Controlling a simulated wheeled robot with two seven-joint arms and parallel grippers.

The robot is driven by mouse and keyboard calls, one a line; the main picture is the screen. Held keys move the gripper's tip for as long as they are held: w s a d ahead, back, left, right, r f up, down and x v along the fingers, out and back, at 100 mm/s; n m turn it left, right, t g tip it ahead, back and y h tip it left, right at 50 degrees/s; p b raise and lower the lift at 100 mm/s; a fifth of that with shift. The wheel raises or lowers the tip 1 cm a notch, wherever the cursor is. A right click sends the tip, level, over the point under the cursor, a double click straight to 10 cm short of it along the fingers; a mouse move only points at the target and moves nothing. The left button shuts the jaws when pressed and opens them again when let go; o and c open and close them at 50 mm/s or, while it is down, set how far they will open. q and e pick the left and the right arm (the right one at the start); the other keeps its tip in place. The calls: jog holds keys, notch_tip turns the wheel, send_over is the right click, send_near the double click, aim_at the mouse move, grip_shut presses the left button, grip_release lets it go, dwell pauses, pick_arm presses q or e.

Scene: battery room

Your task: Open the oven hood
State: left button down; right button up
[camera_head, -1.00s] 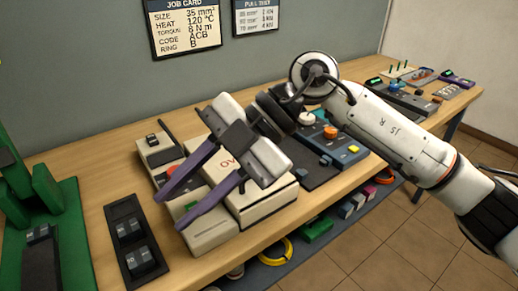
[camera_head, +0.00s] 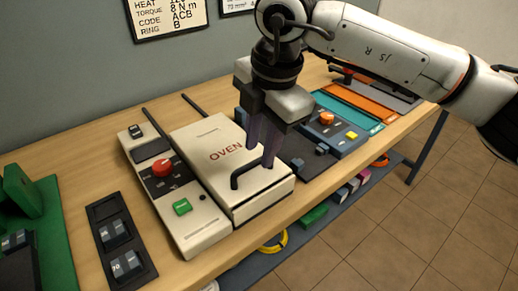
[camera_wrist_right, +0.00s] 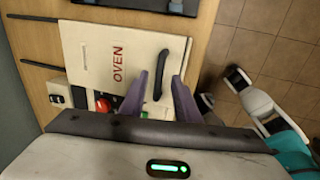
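The oven hood (camera_head: 205,138) is a cream lid marked OVEN, lying shut on its box on the bench. Its black bar handle (camera_head: 236,180) is at the front edge; it also shows in the right wrist view (camera_wrist_right: 162,70). My right gripper (camera_head: 262,160) points down over the front of the hood at the handle. In the right wrist view its purple fingers (camera_wrist_right: 158,78) are apart, with part of the handle appearing between them. Whether they touch it I cannot tell. My left gripper is not in view.
Left of the hood is a control strip with a red knob (camera_head: 163,168) and a green button (camera_head: 182,207). A black tray (camera_head: 107,213) lies farther left. A blue panel (camera_head: 345,143) stands close on the right. Bare bench shows along the front edge.

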jog(key=shift+w+a+f, duration=0.15)
jog(key=shift+w+f, duration=0.05)
jog(key=shift+f, duration=0.9)
grip_shut()
jog(key=shift+w, duration=0.15)
